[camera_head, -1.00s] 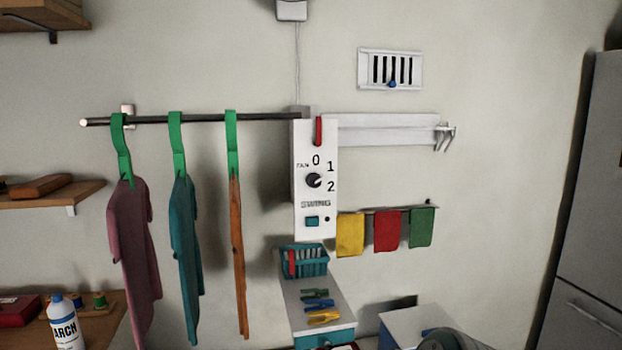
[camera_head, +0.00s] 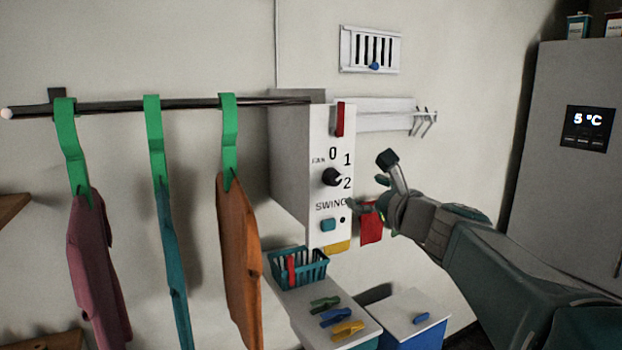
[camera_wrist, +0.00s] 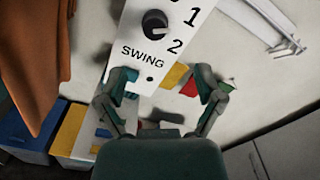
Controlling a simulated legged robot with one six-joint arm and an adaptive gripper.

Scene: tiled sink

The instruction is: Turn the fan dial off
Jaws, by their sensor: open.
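The fan dial (camera_head: 332,177) is a round black knob on a white control panel (camera_head: 318,222), with 0 above it and 1 and 2 to its right. A light mark shows on its right side, near 1 and 2; its exact setting is hard to tell. My gripper (camera_head: 370,181) is open and empty, to the right of the panel and apart from the dial. In the wrist view, the dial (camera_wrist: 155,24) shows near the top, ahead of my open gripper (camera_wrist: 163,82), with SWING and a teal button (camera_wrist: 131,77) nearer the fingers.
A red switch (camera_head: 340,119) sits above the dial. Clothes such as an orange garment (camera_head: 239,245) hang on a rail (camera_head: 180,104) to the left. A basket (camera_head: 297,268) and clothespins stand below. Red cloth (camera_head: 371,225) hangs behind my gripper; a fridge (camera_head: 570,190) stands right.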

